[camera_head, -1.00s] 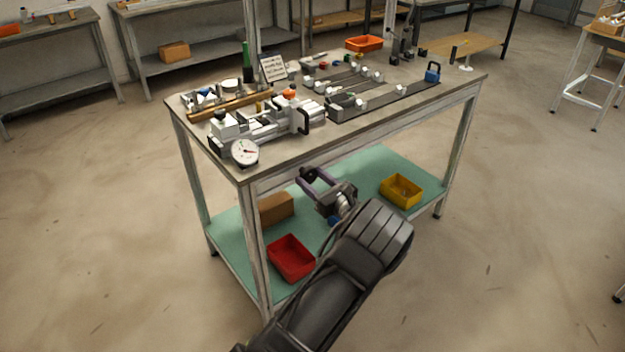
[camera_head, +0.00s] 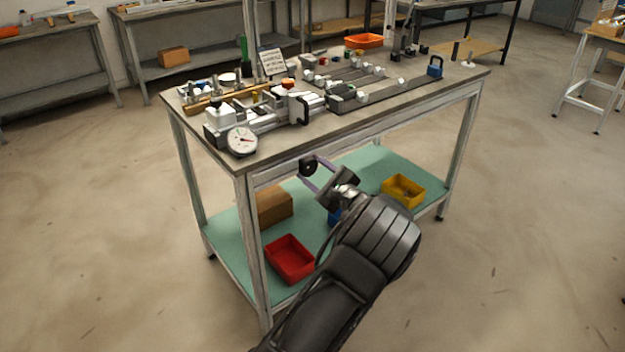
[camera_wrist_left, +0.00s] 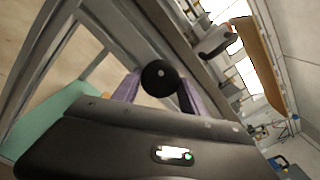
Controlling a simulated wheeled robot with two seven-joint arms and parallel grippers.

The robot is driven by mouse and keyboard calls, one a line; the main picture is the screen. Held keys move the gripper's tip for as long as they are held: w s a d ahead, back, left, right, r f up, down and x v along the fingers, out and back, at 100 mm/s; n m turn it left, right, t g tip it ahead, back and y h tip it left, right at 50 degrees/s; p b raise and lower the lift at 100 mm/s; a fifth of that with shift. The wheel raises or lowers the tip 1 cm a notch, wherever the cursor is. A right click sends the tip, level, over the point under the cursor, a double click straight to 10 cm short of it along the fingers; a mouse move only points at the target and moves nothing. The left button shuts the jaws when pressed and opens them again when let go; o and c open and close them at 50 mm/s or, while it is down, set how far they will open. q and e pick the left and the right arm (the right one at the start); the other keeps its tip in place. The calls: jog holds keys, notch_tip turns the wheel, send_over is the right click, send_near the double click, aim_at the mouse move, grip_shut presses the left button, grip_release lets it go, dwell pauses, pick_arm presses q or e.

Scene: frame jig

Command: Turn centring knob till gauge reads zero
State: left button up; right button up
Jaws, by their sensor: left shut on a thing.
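The white dial gauge (camera_head: 242,141) stands at the near left corner of the bench, on the front of the grey jig (camera_head: 262,119). Its red needle shows, but the reading is too small to make out. A round black knob (camera_head: 308,167) is just below the bench's front edge; it also shows face-on in the left wrist view (camera_wrist_left: 160,77). My left gripper (camera_head: 312,174) has its purple fingers on either side of this knob and is shut on it. What the knob is fixed to is hidden. My right gripper is out of view.
The bench top (camera_head: 405,99) carries rails, clamps and a small sign (camera_head: 272,62). On the green lower shelf are a red bin (camera_head: 290,260), a yellow bin (camera_head: 403,190) and a cardboard box (camera_head: 273,206). The floor in front is clear.

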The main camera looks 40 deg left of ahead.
pick_arm(q)
jog(key=n+b, duration=0.3)
jog(key=b, duration=0.2)
jog(key=n+b, duration=0.4)
jog(key=b, duration=0.1)
jog(key=n+b, duration=0.4)
jog(key=b, duration=0.1)
jog(key=shift+d+f, duration=0.1)
jog(key=shift+f, duration=0.15)
jog(key=shift+r+n+b, duration=0.3)
jog(key=shift+n+b, duration=0.5)
jog(key=shift+w, duration=0.1)
jog(key=o, duration=1.3)
jog(key=shift+p+v, duration=0.6)
jog(key=shift+v, duration=3.3)
